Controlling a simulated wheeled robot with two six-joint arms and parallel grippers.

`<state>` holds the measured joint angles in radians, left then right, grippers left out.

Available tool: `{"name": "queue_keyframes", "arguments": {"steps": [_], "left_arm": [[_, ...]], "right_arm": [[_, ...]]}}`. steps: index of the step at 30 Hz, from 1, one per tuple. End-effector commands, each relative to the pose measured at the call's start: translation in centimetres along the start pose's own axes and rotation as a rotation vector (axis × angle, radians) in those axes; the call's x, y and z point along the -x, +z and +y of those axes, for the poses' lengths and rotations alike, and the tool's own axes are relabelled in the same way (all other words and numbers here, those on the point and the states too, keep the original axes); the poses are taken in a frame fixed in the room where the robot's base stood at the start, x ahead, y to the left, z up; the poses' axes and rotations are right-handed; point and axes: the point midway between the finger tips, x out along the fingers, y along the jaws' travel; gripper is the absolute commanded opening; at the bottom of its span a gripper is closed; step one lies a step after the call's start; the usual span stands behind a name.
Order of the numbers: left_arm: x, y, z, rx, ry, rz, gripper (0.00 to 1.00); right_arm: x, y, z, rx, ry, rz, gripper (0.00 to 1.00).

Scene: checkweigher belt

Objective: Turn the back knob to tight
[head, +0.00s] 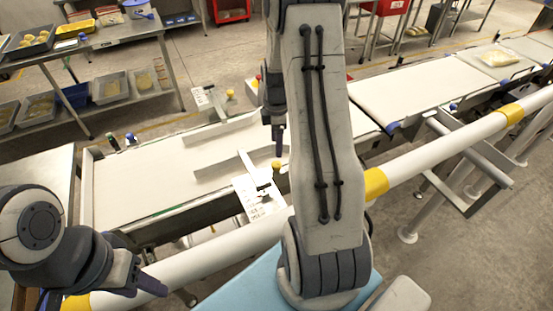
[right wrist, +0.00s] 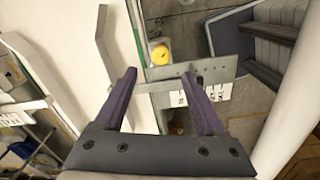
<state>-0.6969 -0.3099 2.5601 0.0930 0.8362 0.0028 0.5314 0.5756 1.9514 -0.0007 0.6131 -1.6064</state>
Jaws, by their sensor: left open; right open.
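The back knob (head: 230,93) is a small yellow knob by the far edge of the belt, next to a white label card (head: 202,97). A second yellow knob (head: 276,164) is at the near edge, by a larger label plate (head: 258,197). My right gripper (head: 278,145) is open and points down just above this near knob. In the right wrist view, a yellow knob (right wrist: 160,55) with a dark mark shows beyond the open fingertips (right wrist: 159,74), not held. My left gripper (head: 150,286) is open and empty at the lower left, far from both knobs.
The white belt (head: 135,185) carries upright guide plates (head: 222,128). A white pipe with yellow bands (head: 215,255) runs along the front. A bagged item (head: 497,58) lies on the right conveyor. A side table (head: 105,38) with trays stands at the back left.

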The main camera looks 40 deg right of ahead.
Motion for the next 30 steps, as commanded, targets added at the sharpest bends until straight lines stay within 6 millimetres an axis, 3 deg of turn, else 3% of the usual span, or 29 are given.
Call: {"name": "queue_keyframes", "arguments": {"steps": [6,13,18,26,27,30], "left_arm": [[1.4,-0.1,0.1,-0.002,0.000,0.000,0.50],[2.2,-0.1,0.2,-0.004,0.000,0.000,0.50],[2.5,-0.1,0.2,-0.005,0.000,0.000,0.50],[2.4,-0.1,0.2,-0.004,0.000,0.000,0.50],[2.4,-0.1,0.2,-0.004,0.000,0.000,0.50],[2.4,-0.1,0.2,-0.004,0.000,0.000,0.50]], "right_arm": [[-4.1,-0.1,-0.3,-0.001,-0.009,0.001,0.72],[-7.5,-0.1,-0.2,-0.002,-0.005,0.001,0.72],[-8.6,-0.1,-0.2,-0.002,-0.003,0.000,0.72],[-8.8,-0.1,-0.1,-0.002,-0.001,0.000,0.72],[-8.8,-0.1,-0.1,-0.002,-0.001,0.000,0.68],[-8.8,-0.1,-0.1,-0.002,-0.001,0.000,0.30]]}}
